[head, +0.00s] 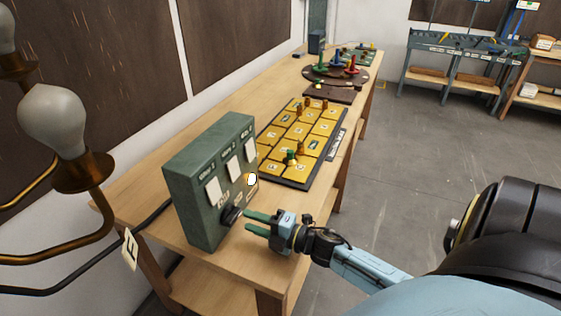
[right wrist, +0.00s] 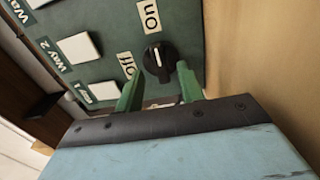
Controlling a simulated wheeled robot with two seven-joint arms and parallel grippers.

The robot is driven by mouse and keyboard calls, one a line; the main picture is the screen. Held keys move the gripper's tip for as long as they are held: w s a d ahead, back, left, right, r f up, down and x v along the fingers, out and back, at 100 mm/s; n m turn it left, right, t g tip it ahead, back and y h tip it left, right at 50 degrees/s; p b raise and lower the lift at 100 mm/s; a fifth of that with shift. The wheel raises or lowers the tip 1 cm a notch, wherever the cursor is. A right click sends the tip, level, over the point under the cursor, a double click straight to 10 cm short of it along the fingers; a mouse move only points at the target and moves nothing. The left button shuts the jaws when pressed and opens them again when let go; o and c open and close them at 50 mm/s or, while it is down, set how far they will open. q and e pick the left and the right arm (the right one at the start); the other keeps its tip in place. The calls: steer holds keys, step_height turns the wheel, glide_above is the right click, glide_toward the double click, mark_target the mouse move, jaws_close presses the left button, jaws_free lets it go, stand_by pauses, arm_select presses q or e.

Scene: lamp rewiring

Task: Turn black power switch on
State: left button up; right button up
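The black power switch (head: 231,215) is a rotary knob low on the front of a green control box (head: 190,200) on the bench. In the right wrist view the knob (right wrist: 157,62) sits beside the labels "On" (right wrist: 150,15) and "Off" (right wrist: 127,65). A pale mark shows on it, but I cannot tell its setting for sure. My right gripper (head: 251,222) is open, its green fingers pointing at the box. In the right wrist view the knob appears between the fingertips (right wrist: 158,82); contact cannot be told. My left gripper is not in view.
Three white rocker switches (head: 234,168) are on the box above the knob. A lamp with bulbs (head: 52,120) and a tagged black cable stand at left. A yellow tiled board (head: 300,135) lies behind the box. Open floor (head: 430,135) is at right.

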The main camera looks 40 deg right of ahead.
steer(key=v, duration=1)
steer(key=shift+b, duration=0.35)
